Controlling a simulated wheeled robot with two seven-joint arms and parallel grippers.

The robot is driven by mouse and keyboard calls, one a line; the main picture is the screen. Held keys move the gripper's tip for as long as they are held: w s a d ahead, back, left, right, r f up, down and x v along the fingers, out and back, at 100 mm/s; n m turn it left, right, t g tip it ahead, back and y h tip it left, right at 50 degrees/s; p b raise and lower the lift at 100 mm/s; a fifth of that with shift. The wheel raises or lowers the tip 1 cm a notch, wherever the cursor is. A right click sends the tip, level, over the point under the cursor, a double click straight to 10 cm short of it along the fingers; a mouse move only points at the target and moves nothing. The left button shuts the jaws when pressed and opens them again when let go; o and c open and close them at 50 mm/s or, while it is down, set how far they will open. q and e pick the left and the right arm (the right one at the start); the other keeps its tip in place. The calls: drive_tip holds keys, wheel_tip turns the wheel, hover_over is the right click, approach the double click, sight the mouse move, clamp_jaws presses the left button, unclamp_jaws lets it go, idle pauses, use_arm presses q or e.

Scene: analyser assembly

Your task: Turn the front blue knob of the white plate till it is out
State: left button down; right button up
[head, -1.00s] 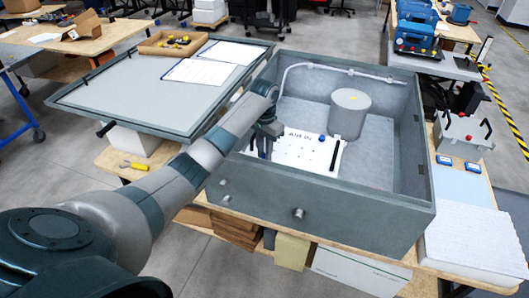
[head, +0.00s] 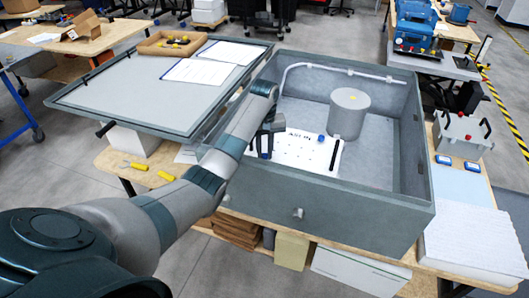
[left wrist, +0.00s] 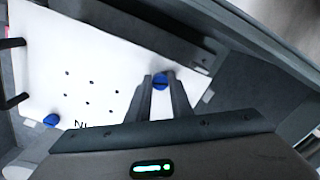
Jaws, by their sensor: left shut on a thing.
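The white plate (head: 300,158) lies inside the open grey housing, near its front left. Its front blue knob (left wrist: 160,83) sits between the fingertips of my left gripper (left wrist: 161,86), which is shut on it; the knob also shows low beside the fingers in the head view (head: 265,155). A second blue knob (head: 321,138) is on the plate's far edge, and it shows at lower left in the left wrist view (left wrist: 51,120). I cannot tell how far the front knob stands out of the plate. My right gripper is not in view.
The grey housing's walls (head: 330,213) surround the plate closely at the front and left. A grey cylinder (head: 348,113) stands behind the plate. A black handle (head: 335,155) runs along the plate's right side. The housing's lid (head: 150,85) lies at left with papers and a tray.

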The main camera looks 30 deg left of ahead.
use_arm(q)
drive_tip(key=n, duration=0.4)
drive_tip(key=shift+d+f+n, duration=0.1)
drive_tip(key=shift+d+n, duration=0.05)
drive_tip(key=shift+n, duration=0.15)
drive_tip(key=n, duration=0.3)
drive_tip(key=shift+n, duration=0.3)
drive_tip(key=n, duration=0.4)
drive_tip(key=shift+n, duration=0.3)
drive_tip(key=n, duration=0.8)
drive_tip(key=shift+f, duration=0.1)
drive_tip(key=n, duration=0.3)
drive_tip(key=shift+n, duration=0.4)
drive_tip(key=n+b, duration=0.1)
drive_tip(key=n, duration=0.2)
drive_tip(key=shift+f, duration=0.15)
drive_tip(key=shift+n+b, duration=0.8)
drive_tip(key=shift+n, duration=1.3)
